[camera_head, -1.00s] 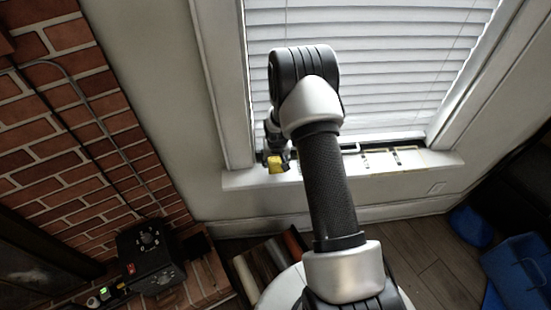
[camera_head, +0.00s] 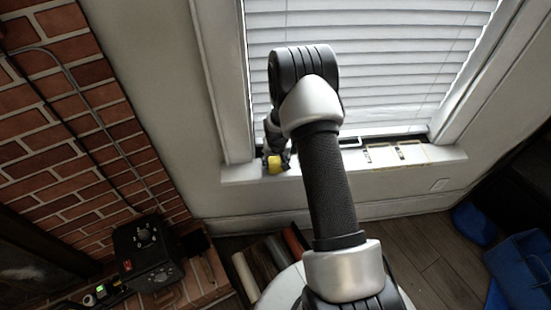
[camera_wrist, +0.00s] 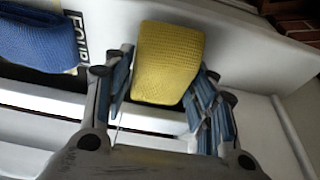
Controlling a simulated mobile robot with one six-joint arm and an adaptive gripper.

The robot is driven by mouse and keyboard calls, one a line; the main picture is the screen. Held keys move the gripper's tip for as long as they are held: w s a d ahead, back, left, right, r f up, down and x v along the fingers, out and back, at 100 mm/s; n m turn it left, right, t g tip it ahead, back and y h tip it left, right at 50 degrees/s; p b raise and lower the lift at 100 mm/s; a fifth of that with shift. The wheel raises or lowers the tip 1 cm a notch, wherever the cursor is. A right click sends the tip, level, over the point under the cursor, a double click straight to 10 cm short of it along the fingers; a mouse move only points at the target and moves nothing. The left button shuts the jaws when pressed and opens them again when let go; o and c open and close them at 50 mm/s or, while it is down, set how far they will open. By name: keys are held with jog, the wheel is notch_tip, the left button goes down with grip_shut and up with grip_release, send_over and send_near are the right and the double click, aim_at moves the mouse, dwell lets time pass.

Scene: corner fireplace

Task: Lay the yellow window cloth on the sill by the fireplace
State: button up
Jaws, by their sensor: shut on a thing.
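The yellow window cloth (camera_wrist: 168,62) is a thick, textured, folded or rolled bundle. My gripper (camera_wrist: 160,85) is shut on it, with one finger on each side. In the head view the cloth (camera_head: 275,165) shows as a small yellow patch at the left end of the white sill (camera_head: 445,156), below the window. Whether it touches the sill or hangs just above it I cannot tell. My arm hides the middle of the sill in the head view.
A blue cloth bundle (camera_wrist: 35,38) lies left of the yellow cloth, beside a printed label (camera_wrist: 72,25). Yellow-outlined labels (camera_head: 395,154) mark the sill's right part. The brick fireplace (camera_head: 60,120) is left, a black box (camera_head: 148,252) below it. White blinds (camera_head: 390,70) hang behind.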

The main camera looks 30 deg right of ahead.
jog(key=shift+f+b, duration=0.45)
jog(key=shift+f, duration=0.15)
jog(key=o, duration=1.1)
jog(key=shift+r, duration=0.1)
jog(key=v, duration=1.2)
jog(key=s+a+r+n, duration=0.1)
jog(key=s+a+r, duration=0.25)
jog(key=r, duration=0.35)
jog(key=s+a+r+t, duration=0.1)
jog(key=s+a+r, duration=0.1)
jog(key=s+r, duration=0.35)
jog(key=s+a+r+n, duration=0.1)
jog(key=s+a+r, duration=0.15)
jog(key=r, duration=0.65)
jog(key=s+a+r, duration=0.2)
jog(key=s, duration=0.4)
jog(key=s+a+r+n, duration=0.1)
jog(key=s+a, duration=0.1)
jog(key=s, duration=0.4)
jog(key=s+a+r+n+y, duration=0.1)
jog(key=s+a+r, duration=0.1)
jog(key=s, duration=0.4)
jog(key=shift+s+a+r, duration=0.3)
jog(key=shift+s+a, duration=0.05)
jog(key=shift+a, duration=0.15)
